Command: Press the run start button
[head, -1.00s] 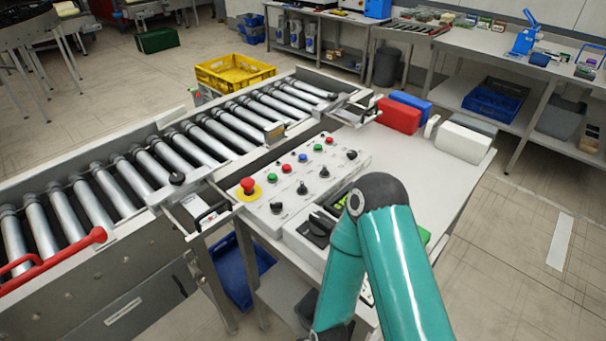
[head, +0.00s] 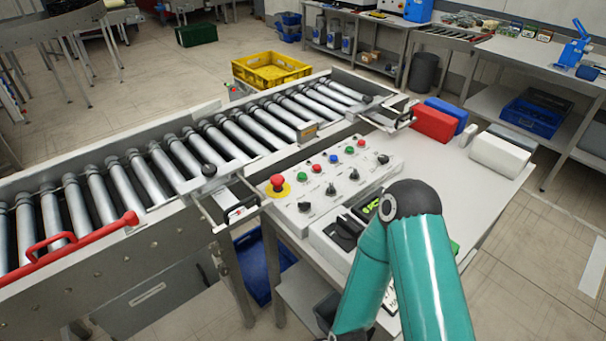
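The control panel (head: 300,206) is a pale box on the table beside the roller conveyor. It carries a red mushroom button (head: 277,182) on a yellow disc. Behind it is a row with a green button (head: 291,178), a red button (head: 316,168), a blue button (head: 333,158), another green button (head: 349,150) and a red one (head: 361,143). Several black knobs sit in front of them. No label is readable, so I cannot tell which button is run start. My teal arm is bent right of the panel. Neither gripper shows.
The roller conveyor (head: 150,178) runs along the panel's far side, with a red handle (head: 85,240) at left. A dark device (head: 343,235) sits in front of the panel. Red (head: 433,124) and white (head: 500,155) boxes stand on the table, whose right part is clear.

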